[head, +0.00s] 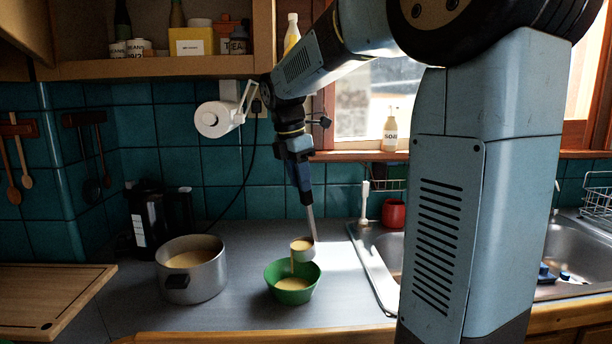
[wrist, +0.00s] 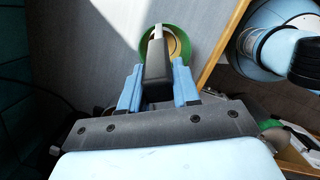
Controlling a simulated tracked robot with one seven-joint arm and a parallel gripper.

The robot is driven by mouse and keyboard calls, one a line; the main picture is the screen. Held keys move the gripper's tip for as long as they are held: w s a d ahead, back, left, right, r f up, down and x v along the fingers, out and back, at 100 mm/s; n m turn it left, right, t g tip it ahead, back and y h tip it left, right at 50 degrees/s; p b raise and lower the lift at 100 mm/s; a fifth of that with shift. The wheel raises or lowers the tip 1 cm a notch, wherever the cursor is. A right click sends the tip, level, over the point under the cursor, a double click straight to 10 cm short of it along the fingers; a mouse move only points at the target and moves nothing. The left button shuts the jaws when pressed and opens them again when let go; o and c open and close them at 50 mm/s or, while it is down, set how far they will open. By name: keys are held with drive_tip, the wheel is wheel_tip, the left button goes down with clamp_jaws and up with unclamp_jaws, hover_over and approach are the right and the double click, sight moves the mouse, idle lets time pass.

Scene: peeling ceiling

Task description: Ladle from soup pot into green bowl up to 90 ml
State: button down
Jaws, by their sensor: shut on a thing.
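The silver soup pot (head: 205,288) stands on the counter, holding yellowish soup. The green bowl (head: 291,296) stands to its right with some soup inside. My gripper (head: 304,188) is shut on the ladle's handle (wrist: 157,62), which hangs down from it. The ladle's cup (head: 307,254) is above the bowl and holds soup. A thin yellowish stream runs from the cup's left side down into the bowl. In the wrist view the bowl's green rim (wrist: 143,46) shows beyond the gripper (wrist: 158,88), partly hidden by the ladle. The exact soup level cannot be read.
A wooden board (head: 50,296) lies left of the pot, with a black appliance (head: 148,218) behind the pot. A red mug (head: 394,213) stands near the sink (head: 390,256) on the right. The counter between pot and bowl is clear.

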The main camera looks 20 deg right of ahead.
drive_tip(key=shift+s+a+f+t+h, duration=0.2)
drive_tip(key=shift+a+f+h, duration=0.25)
drive_tip(key=shift+a, duration=0.35)
drive_tip(key=shift+s+a+f+t+h, duration=0.15)
drive_tip(key=shift+a+f+h, duration=0.15)
drive_tip(key=shift+a+h, duration=0.4)
drive_tip(key=shift+s+a+f+t+h, duration=0.15)
drive_tip(key=shift+a+f+h, duration=0.25)
drive_tip(key=shift+a, duration=0.5)
drive_tip(key=shift+s+a+f+h, duration=0.2)
drive_tip(key=shift+a+h, duration=0.3)
drive_tip(key=shift+a, duration=0.3)
drive_tip(key=shift+s+a+f+h, duration=0.15)
drive_tip(key=shift+a+h, duration=0.3)
drive_tip(key=shift+a, duration=0.35)
drive_tip(key=shift+r, duration=0.1)
drive_tip(key=shift+s+a+f+h, duration=0.1)
drive_tip(key=shift+a+f+h, duration=0.15)
drive_tip(key=shift+a+h, duration=0.2)
drive_tip(key=shift+a, duration=0.1)
drive_tip(key=shift+s+a+f+h, duration=0.15)
drive_tip(key=shift+a+f+h, duration=0.15)
drive_tip(key=shift+a, duration=0.15)
